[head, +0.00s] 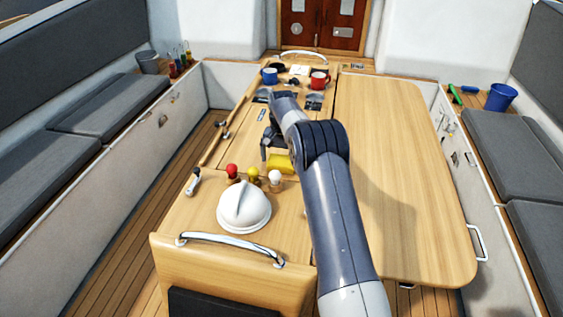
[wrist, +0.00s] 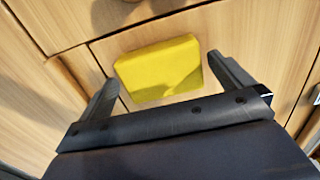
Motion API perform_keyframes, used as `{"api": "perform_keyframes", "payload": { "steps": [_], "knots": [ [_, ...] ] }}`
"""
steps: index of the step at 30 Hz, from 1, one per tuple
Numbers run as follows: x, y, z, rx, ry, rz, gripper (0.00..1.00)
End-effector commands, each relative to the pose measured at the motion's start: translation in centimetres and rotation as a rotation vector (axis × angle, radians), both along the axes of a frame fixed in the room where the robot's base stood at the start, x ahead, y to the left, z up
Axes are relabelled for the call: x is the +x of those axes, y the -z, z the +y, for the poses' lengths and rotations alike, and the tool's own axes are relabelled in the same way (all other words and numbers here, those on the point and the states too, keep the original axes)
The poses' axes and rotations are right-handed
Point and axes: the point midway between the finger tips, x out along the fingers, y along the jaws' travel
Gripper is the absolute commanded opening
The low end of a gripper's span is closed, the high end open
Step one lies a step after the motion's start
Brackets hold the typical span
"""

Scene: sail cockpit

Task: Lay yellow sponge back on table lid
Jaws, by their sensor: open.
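The yellow sponge (head: 281,164) lies flat on the wooden table lid (head: 235,145), behind the small coloured knobs. In the wrist view the sponge (wrist: 160,70) lies between and just beyond the two fingertips, with bare wood around it. My gripper (wrist: 165,83) is open and points down toward the sponge, with a finger on either side and a gap to each. In the head view my gripper (head: 270,150) is above the lid beside the sponge, and my arm hides part of the area to the right.
A white dome (head: 244,206) and red, yellow and white knobs (head: 254,174) stand in front of the sponge. A blue mug (head: 270,76) and a red mug (head: 319,80) stand at the far end. The right table leaf (head: 400,180) is clear.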

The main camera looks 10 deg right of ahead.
Motion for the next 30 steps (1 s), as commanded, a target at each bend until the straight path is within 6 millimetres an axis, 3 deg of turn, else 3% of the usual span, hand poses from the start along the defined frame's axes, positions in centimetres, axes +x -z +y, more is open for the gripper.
{"api": "perform_keyframes", "payload": {
  "steps": [9,15,30],
  "knots": [
    [0.1,-6.8,-0.1,0.0,0.0,-0.006,1.0],
    [0.1,-9.7,-0.1,0.0,0.0,-0.003,1.0],
    [0.0,-10.4,-0.1,0.0,0.0,0.0,1.0]
  ]
}}
